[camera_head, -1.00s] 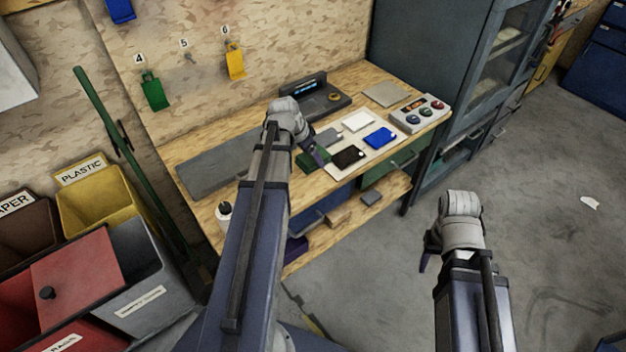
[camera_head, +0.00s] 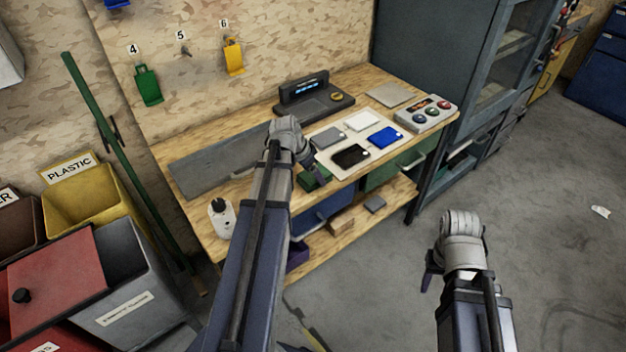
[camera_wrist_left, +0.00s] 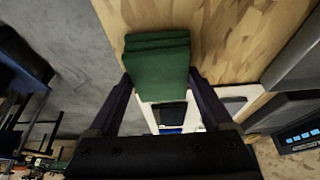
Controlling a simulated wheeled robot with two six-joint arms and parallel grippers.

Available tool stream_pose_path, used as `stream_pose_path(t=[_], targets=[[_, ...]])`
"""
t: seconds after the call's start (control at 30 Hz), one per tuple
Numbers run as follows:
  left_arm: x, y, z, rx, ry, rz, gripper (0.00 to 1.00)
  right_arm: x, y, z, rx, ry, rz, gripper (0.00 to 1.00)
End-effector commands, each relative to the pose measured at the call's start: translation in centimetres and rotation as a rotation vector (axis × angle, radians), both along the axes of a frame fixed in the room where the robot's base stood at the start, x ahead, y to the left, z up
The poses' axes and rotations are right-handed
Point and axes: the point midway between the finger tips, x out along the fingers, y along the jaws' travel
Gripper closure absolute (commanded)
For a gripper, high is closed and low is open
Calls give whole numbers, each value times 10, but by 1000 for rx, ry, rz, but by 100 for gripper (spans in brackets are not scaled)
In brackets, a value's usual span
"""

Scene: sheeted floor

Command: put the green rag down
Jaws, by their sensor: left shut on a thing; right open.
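The green rag (camera_wrist_left: 158,70) is a folded dark green cloth between the fingers of my left gripper (camera_wrist_left: 157,85) in the left wrist view. The fingers are shut on it from both sides. In the head view the rag (camera_head: 314,181) shows as a small green patch beside my left gripper (camera_head: 312,172), close to the front edge of the wooden workbench (camera_head: 240,205). I cannot tell whether it touches the bench top. My right gripper (camera_head: 430,275) is open and empty over the floor, right of the bench.
A white mat (camera_head: 337,171) bears black, blue, grey and white folded pieces just right of the rag. A button box (camera_head: 425,113) and a scale-like device (camera_head: 312,98) stand behind.

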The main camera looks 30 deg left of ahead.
Motion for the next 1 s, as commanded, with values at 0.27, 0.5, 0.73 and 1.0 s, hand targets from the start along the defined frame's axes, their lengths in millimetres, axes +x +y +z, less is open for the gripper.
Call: stream_pose_path(t=[0.27,0.5,0.73,1.0], targets=[[0,0,-3,0,0,0,60,0,0,-3,0,0,0,50],[0,0,-6,0,0,0,7,0,0,-6,0,0,0,50],[0,0,-6,0,0,0,0,0,0,-6,0,0,0,50],[-1,0,1,0,0,0,0,0,0,1,0,0,0,50]])
